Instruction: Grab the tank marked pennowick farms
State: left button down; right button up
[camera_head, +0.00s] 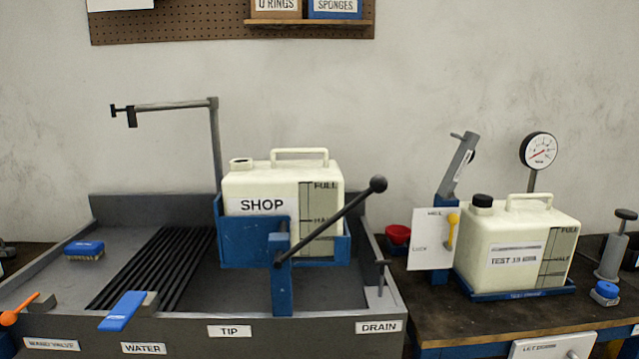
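Two cream tanks with moulded handles are in view. One tank (265,188) reads "SHOP" and sits in a blue cradle (243,243) over the grey sink, its filler neck uncapped. The other tank (490,263) has a black cap and a label beginning "TEST", the rest too small to read. It stands on a blue tray (525,293) on the right bench. Both carry grey level strips with "FULL" and "HALF". I see no label reading "pennowick farms". Neither of my grippers is in view.
A black-knobbed lever (335,218) crosses in front of the SHOP tank. A grey spout pipe (215,145) rises behind the sink (290,325). A gauge (538,150), red cup (398,234) and lever post (457,165) surround the TEST tank. A blue brush (84,249) lies left.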

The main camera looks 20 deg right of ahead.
aim_at(510, 245)
jog(key=z, duration=1.55)
jog(key=u, duration=0.4)
jog(key=l+u, duration=0.2)
jog(key=u, duration=0.15)
jog(key=i+l+u, duration=0.1)
jog(key=l+u, duration=0.35)
jog(key=u, duration=0.25)
jog(key=l+u, duration=0.25)
jog(key=l, duration=0.2)
jog(key=k+l+u, duration=0.1)
jog(key=l+u, duration=0.15)
jog(key=l, duration=0.2)
jog(key=k+l, duration=0.1)
jog(key=l, duration=0.35)
jog(key=k+l+u, duration=0.1)
jog(key=l, duration=0.4)
